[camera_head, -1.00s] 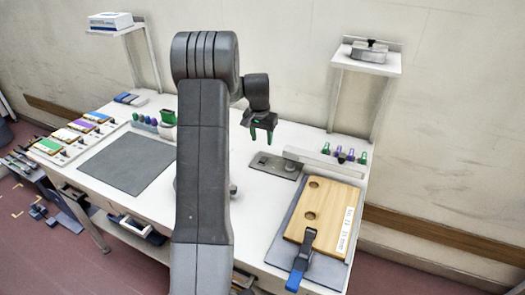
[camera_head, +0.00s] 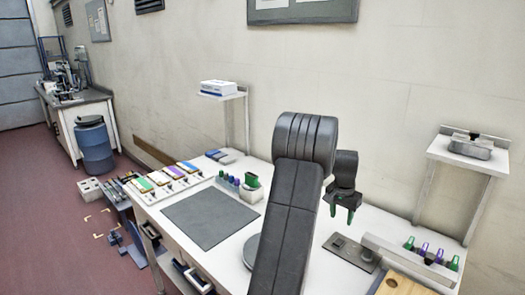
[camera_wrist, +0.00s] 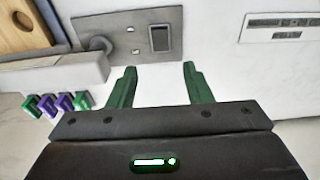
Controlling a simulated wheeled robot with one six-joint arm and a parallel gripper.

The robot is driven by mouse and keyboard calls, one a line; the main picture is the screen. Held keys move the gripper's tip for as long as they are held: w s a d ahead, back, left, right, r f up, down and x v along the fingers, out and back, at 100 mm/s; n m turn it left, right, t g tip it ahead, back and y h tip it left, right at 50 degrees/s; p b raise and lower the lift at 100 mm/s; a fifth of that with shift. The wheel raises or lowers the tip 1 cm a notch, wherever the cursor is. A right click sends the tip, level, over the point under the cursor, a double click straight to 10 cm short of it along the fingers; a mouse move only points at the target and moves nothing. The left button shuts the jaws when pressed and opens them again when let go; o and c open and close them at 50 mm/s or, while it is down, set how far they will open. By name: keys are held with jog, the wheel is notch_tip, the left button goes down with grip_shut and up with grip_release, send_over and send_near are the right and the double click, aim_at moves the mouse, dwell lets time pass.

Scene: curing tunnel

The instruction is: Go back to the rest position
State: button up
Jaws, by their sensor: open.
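My gripper (camera_head: 342,205) hangs above the white workbench (camera_head: 228,262) at the end of my bent arm. Its two green fingers are apart with nothing between them. In the wrist view my gripper (camera_wrist: 158,82) points over the bare white bench top, close to a grey plate (camera_wrist: 150,35) with a dark rectangular slot. The same grey plate (camera_head: 350,252) lies just below and right of the gripper in the head view. The gripper appears apart from the bench surface.
A rack of green and purple pegs (camera_head: 430,254) stands at the right, beside a wooden block (camera_head: 402,286). A dark mat (camera_head: 212,217) covers the bench's left middle. A wall shelf (camera_head: 468,155) holds a grey metal part. A blue barrel (camera_head: 95,150) stands far left.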

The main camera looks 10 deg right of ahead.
aim_at(339, 242)
jog(key=f, duration=0.3)
jog(key=f+p, duration=0.1)
jog(key=f, duration=0.3)
jog(key=w+d+f+p, duration=0.1)
jog(key=f, duration=0.2)
jog(key=shift+f, duration=0.3)
jog(key=shift+f+b, duration=0.25)
jog(key=shift+b, duration=0.1)
jog(key=shift+s, duration=0.1)
jog(key=shift+r, duration=0.15)
